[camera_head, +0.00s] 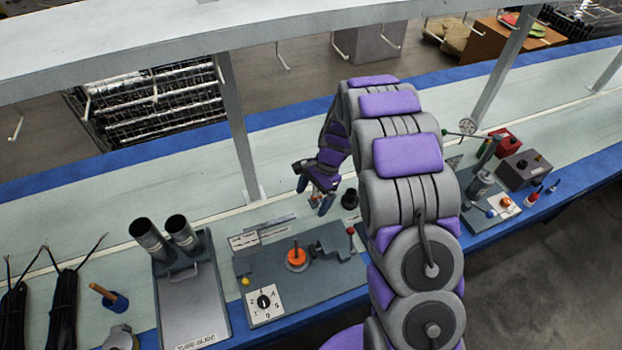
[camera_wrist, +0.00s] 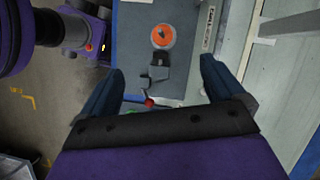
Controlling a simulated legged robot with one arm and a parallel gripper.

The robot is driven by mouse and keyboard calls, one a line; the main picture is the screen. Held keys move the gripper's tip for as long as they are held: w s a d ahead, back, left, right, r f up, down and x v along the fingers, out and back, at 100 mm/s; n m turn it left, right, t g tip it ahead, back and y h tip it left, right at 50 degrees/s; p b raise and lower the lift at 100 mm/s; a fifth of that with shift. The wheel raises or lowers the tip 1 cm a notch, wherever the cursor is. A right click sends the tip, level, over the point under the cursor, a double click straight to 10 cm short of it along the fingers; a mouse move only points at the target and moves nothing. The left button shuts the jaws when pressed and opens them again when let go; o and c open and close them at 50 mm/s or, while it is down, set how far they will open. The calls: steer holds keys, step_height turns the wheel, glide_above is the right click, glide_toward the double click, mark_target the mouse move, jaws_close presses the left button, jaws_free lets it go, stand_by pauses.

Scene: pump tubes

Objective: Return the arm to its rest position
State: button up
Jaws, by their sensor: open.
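My arm, purple and grey, reaches from the bottom right of the head view up over the bench. My gripper (camera_head: 312,200) hangs at its end above the bench, behind the panel with the orange knob. In the wrist view my gripper (camera_wrist: 165,80) shows two dark blue fingers wide apart with nothing between them in hold. The orange knob (camera_head: 297,257) stands on the grey panel (camera_head: 270,281) and also shows beyond the fingers in the wrist view (camera_wrist: 163,36). Part of the bench is hidden behind my arm.
The tube slide (camera_head: 190,300) with two metal tubes (camera_head: 165,236) stands left of the panel. Black cable bundles (camera_head: 63,310) lie at the far left. A grey frame post (camera_head: 238,130) rises behind the panel. A small device (camera_head: 483,185) and a dark box (camera_head: 524,170) stand at right.

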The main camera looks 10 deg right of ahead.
steer(key=s+d+r+n+h+b, duration=0.1)
steer(key=s+d+r+n, duration=0.15)
steer(key=s+r, duration=0.6)
steer(key=s+d+r+n+h+b, duration=0.15)
steer(key=s+r+n, duration=0.25)
steer(key=s+r, duration=0.4)
steer(key=s+d+r+n, duration=0.1)
steer(key=s+d+n, duration=0.1)
steer(key=s, duration=0.7)
steer(key=s+d+r+n+h, duration=0.1)
steer(key=s+d+n, duration=0.1)
steer(key=s, duration=0.8)
steer(key=shift+s+n+t+b, duration=0.3)
steer(key=shift+n+b, duration=0.1)
steer(key=shift+n, duration=0.15)
steer(key=shift+d, duration=0.1)
